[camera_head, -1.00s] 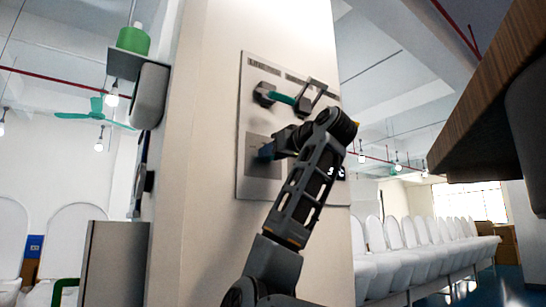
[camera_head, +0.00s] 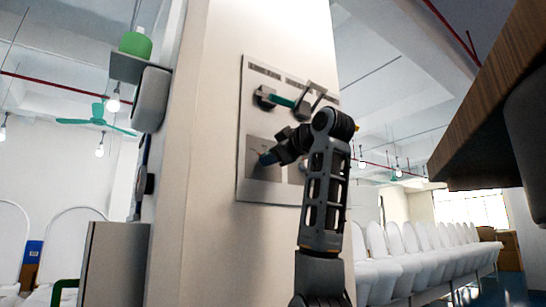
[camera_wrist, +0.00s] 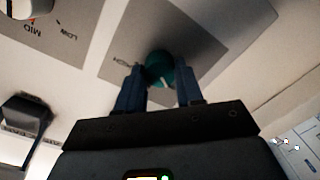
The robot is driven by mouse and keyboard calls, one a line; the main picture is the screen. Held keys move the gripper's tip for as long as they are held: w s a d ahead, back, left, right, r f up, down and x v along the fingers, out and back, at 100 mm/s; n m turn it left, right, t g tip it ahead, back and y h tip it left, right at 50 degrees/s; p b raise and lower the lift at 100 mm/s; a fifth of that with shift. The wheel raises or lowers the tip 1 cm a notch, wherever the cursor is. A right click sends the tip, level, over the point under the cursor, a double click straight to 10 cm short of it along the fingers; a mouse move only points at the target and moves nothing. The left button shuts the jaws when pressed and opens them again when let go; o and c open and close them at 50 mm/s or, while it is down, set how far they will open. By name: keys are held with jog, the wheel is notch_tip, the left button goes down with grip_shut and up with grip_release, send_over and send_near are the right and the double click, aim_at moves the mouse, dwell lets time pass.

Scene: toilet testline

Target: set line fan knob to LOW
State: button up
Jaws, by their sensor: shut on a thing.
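The wall panel (camera_head: 247,112) is on the column in the head view. My gripper (camera_head: 268,158) is at its lower-left plate, with the forearm rising from below right. In the wrist view, my gripper (camera_wrist: 159,85) has its two blue fingers on either side of a round teal knob (camera_wrist: 160,68) with a pale pointer mark, shut on it. The knob sits on a grey plate (camera_wrist: 205,40). The fingers and arm mostly hide this knob in the head view.
A second, pale knob (camera_wrist: 30,8) with LOW and MID labels shows at the wrist view's upper left. A lever with a teal handle (camera_head: 281,101) is above my gripper on the panel. A wooden counter (camera_head: 480,110) overhangs at the right.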

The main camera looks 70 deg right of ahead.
jog(key=shift+n, duration=0.3)
jog(key=o, duration=1)
jog(key=shift+o, duration=0.2)
jog(key=b+v, duration=0.2)
jog(key=v, duration=0.5)
jog(key=shift+s+a, duration=0.3)
